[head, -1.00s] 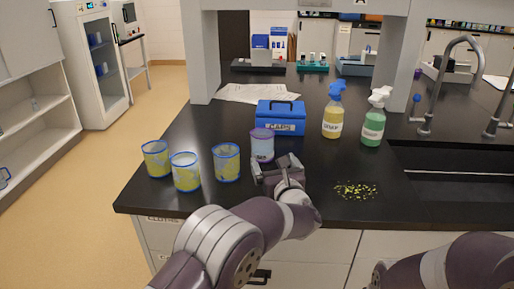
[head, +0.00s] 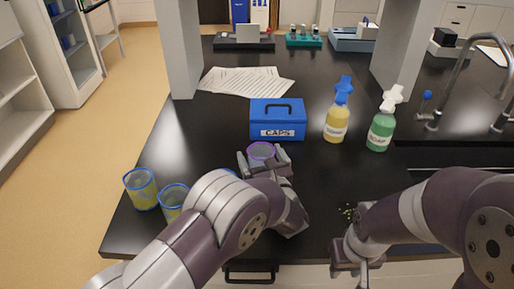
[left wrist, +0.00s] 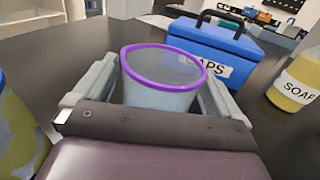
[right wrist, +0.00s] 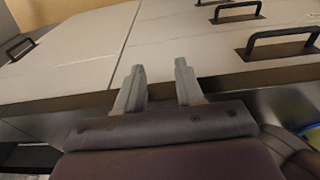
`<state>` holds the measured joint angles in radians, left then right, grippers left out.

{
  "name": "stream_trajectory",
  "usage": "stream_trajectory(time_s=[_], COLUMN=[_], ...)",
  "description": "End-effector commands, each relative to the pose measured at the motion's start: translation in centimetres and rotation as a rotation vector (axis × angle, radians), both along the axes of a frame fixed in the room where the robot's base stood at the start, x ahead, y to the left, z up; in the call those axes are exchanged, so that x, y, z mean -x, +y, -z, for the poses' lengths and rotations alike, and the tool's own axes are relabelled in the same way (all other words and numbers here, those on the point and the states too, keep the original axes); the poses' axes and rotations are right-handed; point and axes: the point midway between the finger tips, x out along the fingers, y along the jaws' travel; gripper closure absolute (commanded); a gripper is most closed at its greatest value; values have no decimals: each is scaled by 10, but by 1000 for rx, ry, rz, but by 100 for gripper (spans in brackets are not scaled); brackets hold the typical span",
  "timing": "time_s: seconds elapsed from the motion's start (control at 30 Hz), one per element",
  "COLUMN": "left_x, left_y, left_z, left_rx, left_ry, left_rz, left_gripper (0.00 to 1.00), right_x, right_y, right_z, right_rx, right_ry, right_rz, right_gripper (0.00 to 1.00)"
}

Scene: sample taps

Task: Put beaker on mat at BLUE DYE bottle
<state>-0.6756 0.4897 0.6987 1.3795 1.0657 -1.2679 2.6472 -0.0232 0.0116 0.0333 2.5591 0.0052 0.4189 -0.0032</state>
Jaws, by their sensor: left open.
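A clear beaker with a purple rim (head: 261,151) stands upright on the black counter, just in front of the blue CAPS box. It also shows in the left wrist view (left wrist: 160,85), between the fingers of my left gripper (left wrist: 158,92). That gripper (head: 264,162) is open around the beaker, one finger on each side; I cannot tell whether either touches it. My right gripper (head: 358,262) is low at the counter's front edge. In the right wrist view it (right wrist: 158,88) is open and empty, facing drawer fronts. No BLUE DYE bottle or mat can be made out.
Blue-rimmed beakers with yellow patches (head: 141,188) (head: 172,203) stand left of my left arm. The CAPS box (head: 278,118) is behind the purple-rimmed beaker. Papers (head: 245,82) lie further back; the sink is right.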

Motion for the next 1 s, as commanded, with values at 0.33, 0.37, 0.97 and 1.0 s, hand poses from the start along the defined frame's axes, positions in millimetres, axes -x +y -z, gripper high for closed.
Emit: stream_trajectory(time_s=[0.33, 0.37, 0.97, 1.0], left_x=[1, 1, -9, -12], left_y=[0, 0, 1, 2], left_z=[1, 1, -10, -13], left_rx=[0, 0, 2, 2], left_ry=[0, 0, -1, -2], left_rz=[0, 0, 0, 0], left_gripper=[31, 41, 66, 66], right_x=[1, 1, 0, 0], right_y=[0, 0, 0, 0], right_z=[0, 0, 2, 2], right_rx=[0, 0, 0, 0], right_ry=[1, 1, 1, 1], right_rz=[0, 0, 0, 0], right_gripper=[63, 63, 63, 63])
